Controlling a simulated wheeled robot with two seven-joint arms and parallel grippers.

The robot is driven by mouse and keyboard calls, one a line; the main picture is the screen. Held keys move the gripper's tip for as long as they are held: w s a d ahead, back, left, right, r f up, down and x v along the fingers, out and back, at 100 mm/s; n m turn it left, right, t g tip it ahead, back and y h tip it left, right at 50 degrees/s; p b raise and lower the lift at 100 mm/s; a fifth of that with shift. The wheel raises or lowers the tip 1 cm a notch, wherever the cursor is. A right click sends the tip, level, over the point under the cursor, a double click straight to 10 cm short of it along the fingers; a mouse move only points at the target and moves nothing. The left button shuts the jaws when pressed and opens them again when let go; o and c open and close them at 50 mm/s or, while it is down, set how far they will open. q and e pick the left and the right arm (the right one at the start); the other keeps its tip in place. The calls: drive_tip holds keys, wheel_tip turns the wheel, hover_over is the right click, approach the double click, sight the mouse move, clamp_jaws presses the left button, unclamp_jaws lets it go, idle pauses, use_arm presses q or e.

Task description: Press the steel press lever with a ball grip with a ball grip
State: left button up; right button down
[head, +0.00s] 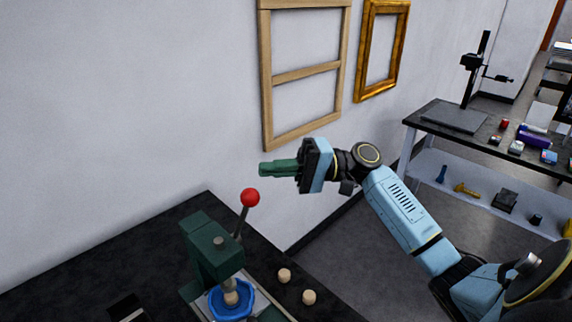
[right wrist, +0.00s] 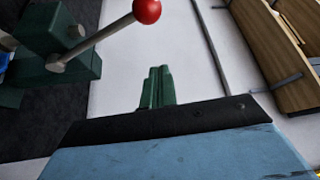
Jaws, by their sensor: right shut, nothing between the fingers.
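The press lever (head: 242,218) is a steel rod with a red ball grip (head: 250,197) at its upper end. It rises tilted from the dark green press (head: 212,250) on the black bench. In the right wrist view the lever (right wrist: 97,40) runs up to the red ball (right wrist: 147,10), left of and beyond my fingertips. My right gripper (head: 265,169) is shut and empty, above and slightly right of the ball in the head view, apart from it. Its green fingers also show in the right wrist view (right wrist: 158,86). My left gripper is not in view.
Two small wooden knobs (head: 285,275) lie on the black bench (head: 150,245) to the right. Wooden (head: 268,90) and gilt (head: 361,60) frames hang on the wall. A second table (head: 465,128) stands at the right.

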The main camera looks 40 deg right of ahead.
drive_tip(key=a+p, duration=0.1)
drive_tip(key=s+a+p, duration=0.1)
drive_tip(key=a, duration=0.1)
drive_tip(key=a+p, duration=0.1)
drive_tip(key=a, duration=0.1)
drive_tip(key=shift+s+a+f, duration=0.1)
drive_tip(key=shift+s+a, duration=0.05)
drive_tip(key=shift+s, duration=0.25)
